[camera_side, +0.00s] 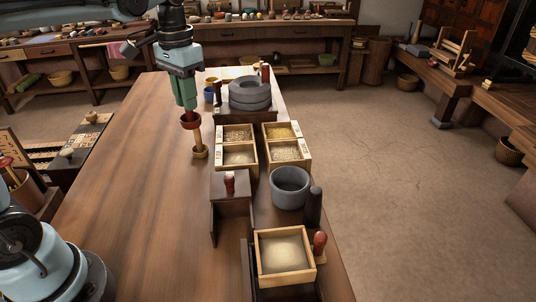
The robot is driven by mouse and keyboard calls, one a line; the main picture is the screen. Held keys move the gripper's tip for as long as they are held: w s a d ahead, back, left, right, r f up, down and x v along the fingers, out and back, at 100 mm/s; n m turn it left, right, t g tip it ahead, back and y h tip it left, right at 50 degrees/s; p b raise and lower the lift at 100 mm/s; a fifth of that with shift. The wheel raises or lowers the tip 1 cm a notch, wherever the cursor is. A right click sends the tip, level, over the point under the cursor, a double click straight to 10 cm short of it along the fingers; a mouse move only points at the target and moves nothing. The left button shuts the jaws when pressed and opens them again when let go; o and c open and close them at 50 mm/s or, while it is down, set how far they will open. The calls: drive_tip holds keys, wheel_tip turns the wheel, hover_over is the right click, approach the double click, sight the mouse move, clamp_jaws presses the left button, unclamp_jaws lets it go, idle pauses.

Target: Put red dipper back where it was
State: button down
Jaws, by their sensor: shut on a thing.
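My gripper (188,107) is shut on the red dipper (190,121) above the left-middle of the wooden table. The dipper shows as a red cup-like piece just under the fingertips. A pale wooden post with a round foot (200,153) is directly below it. I cannot tell whether this post is the dipper's handle or a separate stand, or whether they touch. Part of the dipper's rim is hidden by the fingers.
To the right stand wooden boxes of grain (290,152), a stone quern (249,95), a grey bowl (290,187), a dark stand (231,205) bearing a small red item (230,183), and a tray of pale meal (284,254). The table's left part (130,200) is clear.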

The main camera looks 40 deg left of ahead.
drive_tip(key=f, duration=0.2)
drive_tip(key=a+f, duration=0.1)
drive_tip(key=f, duration=0.1)
drive_tip(key=shift+s+f, duration=0.1)
drive_tip(key=shift+f, duration=5.55)
drive_tip(key=shift+f, duration=0.15)
drive_tip(key=c, duration=1)
unclamp_jaws()
drive_tip(key=shift+c, duration=0.2)
